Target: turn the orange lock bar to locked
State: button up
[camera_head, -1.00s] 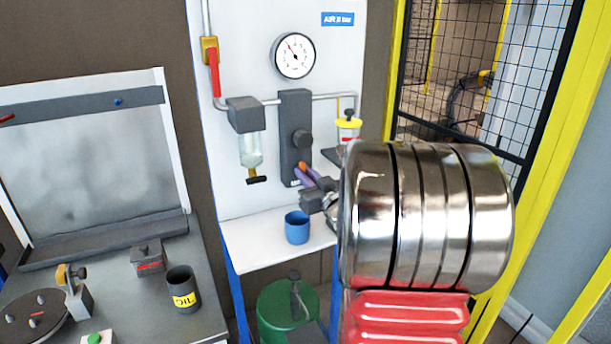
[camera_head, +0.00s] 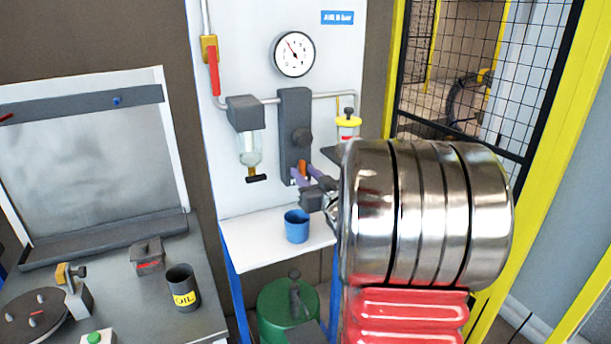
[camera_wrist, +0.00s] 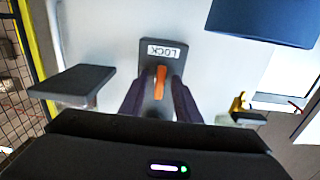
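The orange lock bar (camera_head: 302,168) is on the lower part of the dark grey block on the white panel. It also shows in the wrist view (camera_wrist: 159,82), upright in the picture, below a white label reading LOCK (camera_wrist: 161,50) that appears upside down. My gripper (camera_head: 307,175) has purple fingers, one on each side of the bar. In the wrist view my gripper (camera_wrist: 160,85) shows its fingers spread apart, with the bar between the tips. I see narrow gaps beside the bar, but contact at the very tips is unclear.
A filter bowl (camera_head: 249,150) hangs to the left and a yellow-topped oiler (camera_head: 348,128) to the right. A blue cup (camera_head: 297,227) stands on the white shelf (camera_head: 262,246) below.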

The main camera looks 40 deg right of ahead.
jog(key=v, duration=1.3)
jog(key=shift+s+a, duration=0.2)
jog(key=shift+s, duration=0.15)
jog(key=w+a+r+g+h, duration=0.15)
jog(key=w+a+g, duration=0.3)
jog(key=a, duration=0.55)
jog(key=s+a+f+n+g+y, duration=0.1)
jog(key=s+a+f+g+y, duration=0.2)
jog(key=s+a, duration=0.5)
jog(key=s+a+f+n+g+y, duration=0.2)
jog(key=s+a, duration=0.6)
jog(key=a, duration=0.7)
notch_tip(320, 180, down, 3)
jog(key=shift+a+r+g+y, duration=0.2)
jog(key=shift+g+y, duration=0.55)
jog(key=shift+g, duration=0.4)
